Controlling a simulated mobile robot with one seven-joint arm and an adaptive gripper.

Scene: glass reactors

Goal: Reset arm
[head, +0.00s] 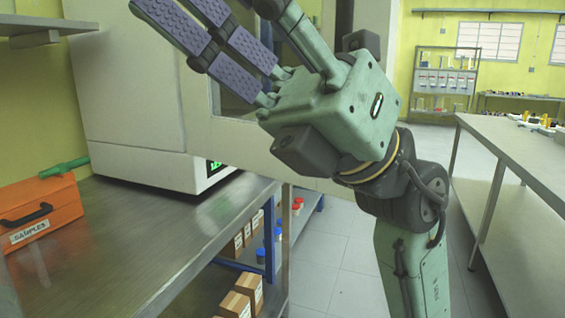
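My gripper (228,14) is at the top centre of the head view, pointing up and left. Its green palm carries fingers with ribbed purple pads on the left and a green finger on the right. The fingers are spread wide apart and nothing shows between them. Some of the fingertips run out of the top of the picture. The gripper is in front of a large white cabinet machine (130,90); I cannot tell how close they are.
An orange case (45,205) labelled SAMPLES sits on the metal bench (110,260) at left. Boxes (245,290) and small bottles (297,204) stand on lower shelves. Another bench (530,150) is at right, with a rack (443,80) behind. Tiled floor (335,260) shows between.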

